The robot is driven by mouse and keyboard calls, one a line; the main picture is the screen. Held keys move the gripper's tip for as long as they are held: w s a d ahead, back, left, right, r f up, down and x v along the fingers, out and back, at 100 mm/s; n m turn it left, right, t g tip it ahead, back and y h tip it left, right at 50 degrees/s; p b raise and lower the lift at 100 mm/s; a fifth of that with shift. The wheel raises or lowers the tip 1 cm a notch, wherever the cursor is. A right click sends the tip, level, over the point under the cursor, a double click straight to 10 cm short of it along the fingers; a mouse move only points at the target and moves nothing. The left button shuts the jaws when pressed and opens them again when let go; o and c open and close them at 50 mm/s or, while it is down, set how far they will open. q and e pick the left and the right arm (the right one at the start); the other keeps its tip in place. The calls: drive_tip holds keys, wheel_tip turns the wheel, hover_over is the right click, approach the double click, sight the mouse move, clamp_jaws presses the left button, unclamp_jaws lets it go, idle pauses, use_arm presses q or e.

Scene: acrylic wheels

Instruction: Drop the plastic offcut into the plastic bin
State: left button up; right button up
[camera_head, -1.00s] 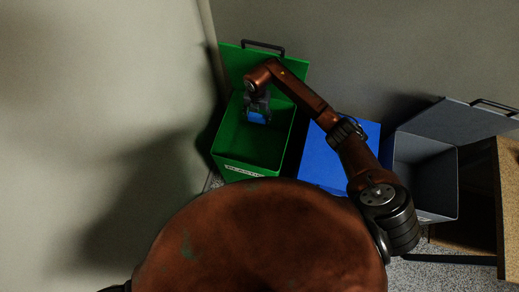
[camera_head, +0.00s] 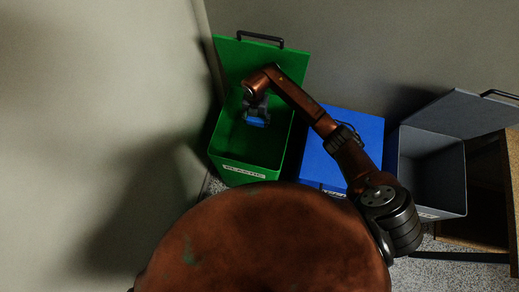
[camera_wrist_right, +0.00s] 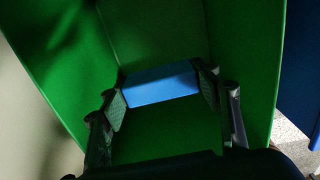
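The green plastic bin (camera_head: 266,158) stands at the centre of the head view with its lid up and a label on its front that reads as plastic. My right gripper (camera_head: 256,119) is over the open bin. It is shut on a blue block, the plastic offcut (camera_head: 256,122). In the right wrist view the offcut (camera_wrist_right: 160,83) spans between the two finger pads of the gripper (camera_wrist_right: 160,88), with green bin walls (camera_wrist_right: 245,50) around it. How far it is above the bin floor is hard to tell. My left gripper is not in view.
A blue bin (camera_head: 318,165) with its lid shut stands just right of the green one. A grey bin (camera_head: 437,165) with its lid open is further right, beside a wooden table or shelf (camera_head: 513,165). A wall is close on the left.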

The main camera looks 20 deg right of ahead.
drive_tip(key=o, duration=0.6)
drive_tip(key=shift+c, duration=0.2)
wheel_tip(320, 180, up, 8)
drive_tip(key=shift+f, duration=0.25)
drive_tip(key=shift+s, duration=0.15)
